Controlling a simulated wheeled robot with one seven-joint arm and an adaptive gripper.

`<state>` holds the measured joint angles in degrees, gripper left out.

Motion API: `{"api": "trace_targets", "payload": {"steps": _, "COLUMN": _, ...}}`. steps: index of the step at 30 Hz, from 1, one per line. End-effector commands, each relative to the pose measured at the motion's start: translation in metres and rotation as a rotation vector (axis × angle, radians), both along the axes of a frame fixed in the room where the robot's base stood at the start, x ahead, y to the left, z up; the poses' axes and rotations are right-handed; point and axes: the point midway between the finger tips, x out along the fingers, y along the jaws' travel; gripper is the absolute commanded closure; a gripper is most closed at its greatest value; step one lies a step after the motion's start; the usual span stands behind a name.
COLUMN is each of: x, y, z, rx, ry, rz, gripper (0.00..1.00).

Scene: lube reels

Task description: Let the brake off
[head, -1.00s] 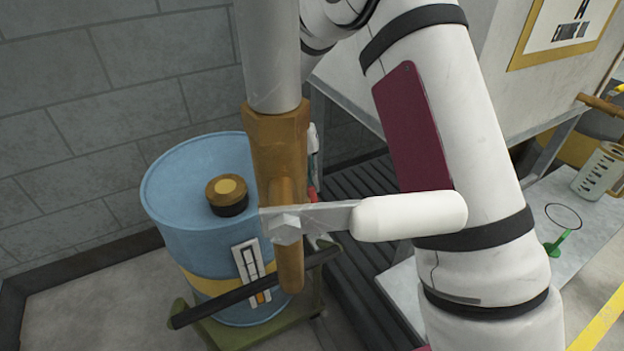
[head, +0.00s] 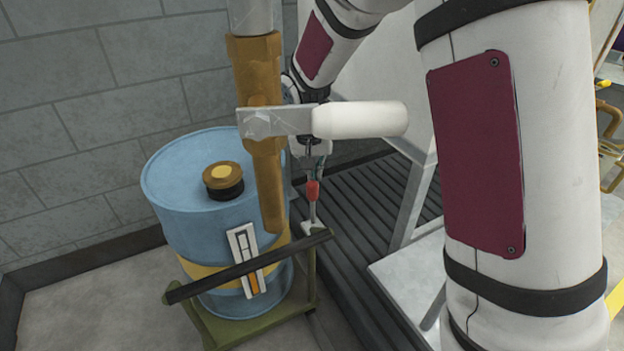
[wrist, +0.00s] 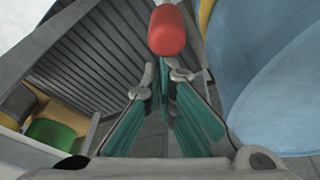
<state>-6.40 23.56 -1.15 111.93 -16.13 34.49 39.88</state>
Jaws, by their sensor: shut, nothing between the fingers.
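A lever with a red grip (head: 313,190) and a thin grey stem stands at the right rear of the green drum trolley (head: 265,334). I take it to be the brake lever. In the wrist view its rounded red grip (wrist: 167,30) is just beyond the fingertips, near the top middle. My gripper (head: 314,172) is just above the red grip in the head view, partly behind the white valve handle. In the wrist view my gripper (wrist: 160,82) has its teal fingers shut and empty. Whether the fingertips touch the grip I cannot tell.
A blue drum (head: 175,185) sits on the trolley, with a black push bar (head: 245,267) in front. A brass valve (head: 257,70) with a white handle (head: 360,119) hangs close in front. Dark slatted grating (head: 365,215) lies right. A block wall stands behind.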

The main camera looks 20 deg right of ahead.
Motion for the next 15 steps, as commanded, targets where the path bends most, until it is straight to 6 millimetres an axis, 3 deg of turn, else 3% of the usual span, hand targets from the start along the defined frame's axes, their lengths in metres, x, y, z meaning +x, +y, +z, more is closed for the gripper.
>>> {"api": "trace_targets", "payload": {"steps": 11, "x": -0.039, "y": -0.007, "z": 0.003, "rx": -0.001, "ry": 0.005, "rz": 0.001, "gripper": 1.00}}
{"api": "trace_targets", "payload": {"steps": 15, "x": -0.038, "y": -0.007, "z": 0.003, "rx": 0.000, "ry": 0.005, "rz": 0.000, "gripper": 1.00}}
